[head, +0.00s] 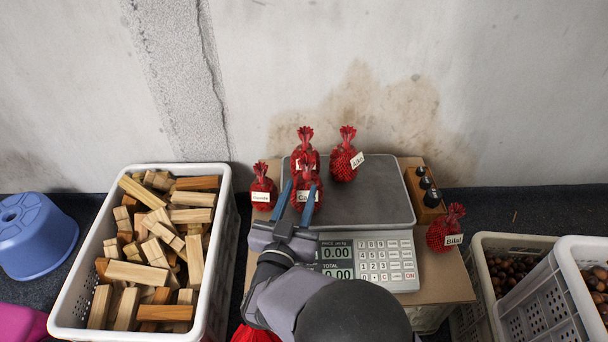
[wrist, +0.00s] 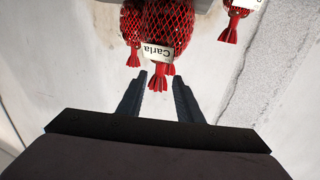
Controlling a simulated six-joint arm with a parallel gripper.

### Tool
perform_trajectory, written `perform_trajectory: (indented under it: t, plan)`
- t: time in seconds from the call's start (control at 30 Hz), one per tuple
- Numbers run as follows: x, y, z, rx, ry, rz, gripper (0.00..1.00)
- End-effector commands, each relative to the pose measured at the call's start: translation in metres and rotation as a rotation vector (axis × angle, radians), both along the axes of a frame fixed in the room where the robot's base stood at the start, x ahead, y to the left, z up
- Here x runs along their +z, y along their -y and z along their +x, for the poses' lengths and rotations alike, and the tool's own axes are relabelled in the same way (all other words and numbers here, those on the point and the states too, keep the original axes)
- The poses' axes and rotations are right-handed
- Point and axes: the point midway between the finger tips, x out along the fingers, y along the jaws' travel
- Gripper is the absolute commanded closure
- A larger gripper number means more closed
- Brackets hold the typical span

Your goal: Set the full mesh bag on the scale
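The scale (head: 385,198) has a grey plate, and its two readouts show 0.00. A full red mesh bag labelled Carla (head: 300,184) appears at the plate's left side. In the wrist view the Carla bag (wrist: 172,25) hangs upside down in the picture, its gathered red tail between my fingertips, with gaps beside it. My gripper (head: 299,188) is open, its fingers over the Carla bag; it also shows in the wrist view (wrist: 159,82). Another red bag (head: 305,147) is right behind Carla, its label partly hidden. A bag labelled Aiko (head: 343,164) is at the plate's back.
One small red bag (head: 263,184) stands left of the scale; a bag labelled Bilal (head: 441,234) stands right. A weight block (head: 428,207) is beside the plate. A white crate of wood blocks (head: 75,270) is left; chestnut crates (head: 520,240) are right. The plate's right half is clear.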

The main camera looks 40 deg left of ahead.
Motion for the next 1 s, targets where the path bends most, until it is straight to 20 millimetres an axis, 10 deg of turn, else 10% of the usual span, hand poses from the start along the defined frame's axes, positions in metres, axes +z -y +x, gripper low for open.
perform_trajectory:
  t: [0.67,1.0]
  plan:
    - [-0.001,0.024,-0.041,-0.001,-0.001,0.000,0.67]
    - [-0.013,0.040,0.026,-0.006,-0.174,-0.036,0.67]
